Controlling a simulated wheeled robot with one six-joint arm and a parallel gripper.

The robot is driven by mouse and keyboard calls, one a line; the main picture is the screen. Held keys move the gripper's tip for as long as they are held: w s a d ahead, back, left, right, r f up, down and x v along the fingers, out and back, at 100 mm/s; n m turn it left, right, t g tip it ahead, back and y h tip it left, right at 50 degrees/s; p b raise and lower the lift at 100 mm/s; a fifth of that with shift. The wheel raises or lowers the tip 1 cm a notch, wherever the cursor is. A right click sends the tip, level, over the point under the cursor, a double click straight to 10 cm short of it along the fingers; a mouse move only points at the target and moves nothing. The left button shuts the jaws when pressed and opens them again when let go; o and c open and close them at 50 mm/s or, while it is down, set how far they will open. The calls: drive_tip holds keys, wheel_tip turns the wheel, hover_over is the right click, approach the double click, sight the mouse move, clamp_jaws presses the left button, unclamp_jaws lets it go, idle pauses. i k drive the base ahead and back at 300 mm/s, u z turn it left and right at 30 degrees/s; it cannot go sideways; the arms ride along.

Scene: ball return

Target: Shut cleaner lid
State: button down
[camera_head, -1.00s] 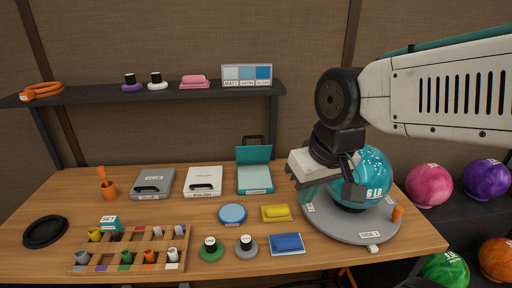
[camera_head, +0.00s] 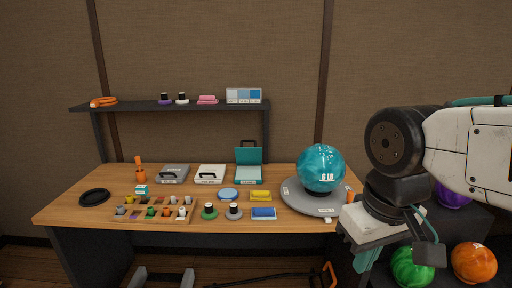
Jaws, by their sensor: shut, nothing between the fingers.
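The cleaner case (camera_head: 249,174) is teal and stands at the back of the workbench, right of the white polish case. Its lid (camera_head: 249,155) is raised, standing open at the back with a dark handle on top. My gripper (camera_head: 366,258) hangs at the right, beyond the bench's right end and well apart from the case. Its teal fingers point down and are shut, with nothing between them.
A teal ball (camera_head: 320,168) sits on a grey round turntable (camera_head: 292,199) at the bench's right end. The grey glue case (camera_head: 173,174) and white polish case (camera_head: 210,174) stand left of the cleaner case. A dark shelf (camera_head: 200,105) runs above. Coloured balls (camera_head: 474,262) lie at right.

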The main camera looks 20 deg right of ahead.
sight(244, 156)
drive_tip(key=u, duration=0.75)
drive_tip(key=i, duration=1.6)
drive_tip(key=z, duration=0.75)
